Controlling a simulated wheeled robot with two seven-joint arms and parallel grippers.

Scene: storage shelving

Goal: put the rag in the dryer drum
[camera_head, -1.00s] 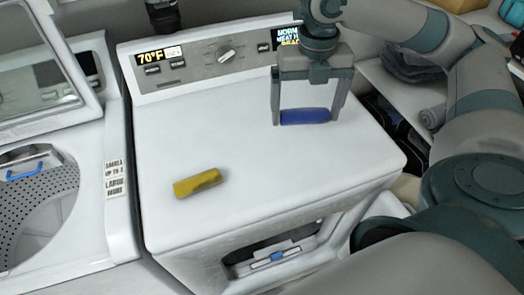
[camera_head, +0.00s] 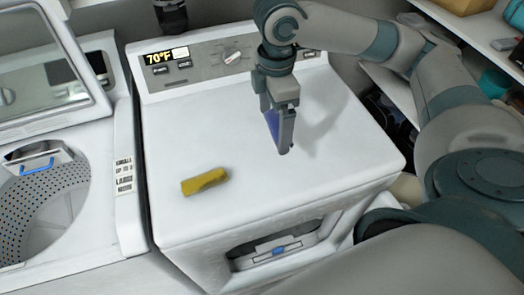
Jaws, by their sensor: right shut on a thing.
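My right gripper (camera_head: 283,128) is shut on a small blue rolled cloth (camera_head: 272,122), which looks like the rag. It holds the cloth above the dryer's white top, and the gripper finger partly hides it. The dryer (camera_head: 240,150) stands in the middle, with a dark opening (camera_head: 240,262) low on its front and a blue-marked part (camera_head: 279,252) inside. The drum's inside is mostly hidden from this angle. A yellow folded or rolled piece (camera_head: 205,181) lies on the dryer top, left of the gripper. My left gripper is not in view.
An open washer (camera_head: 124,185) with a perforated tub stands left of the dryer, its lid (camera_head: 40,65) raised. A dark cylindrical thing (camera_head: 170,14) is behind the dryer panel. Shelves (camera_head: 405,90) stand on the right. Most of the dryer top is clear.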

